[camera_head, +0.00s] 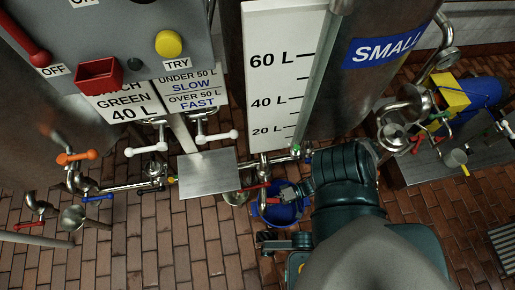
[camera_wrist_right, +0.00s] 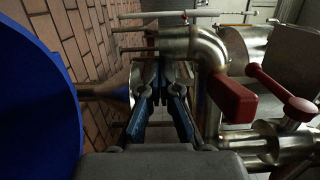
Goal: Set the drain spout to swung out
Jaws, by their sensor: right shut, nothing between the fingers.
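A bent steel pipe (camera_wrist_right: 205,50), which looks like the drain spout, shows in the right wrist view just right of my fingertips. Its bend is clear, but I cannot tell which position it is set to. In the head view the spout is largely hidden among pipes and my arm. My right gripper (camera_wrist_right: 164,72) is shut and empty, its fingers close to the pipe; I cannot tell whether they touch it. In the head view my right gripper (camera_head: 284,192) is over the blue bucket.
The blue bucket (camera_head: 281,214) stands on the brick floor; its rim fills the left of the wrist view (camera_wrist_right: 40,90). A red handle (camera_wrist_right: 233,101) is right of my fingers. A steel funnel (camera_wrist_right: 118,86) is left of them. A metal plate (camera_head: 207,172) sits nearby.

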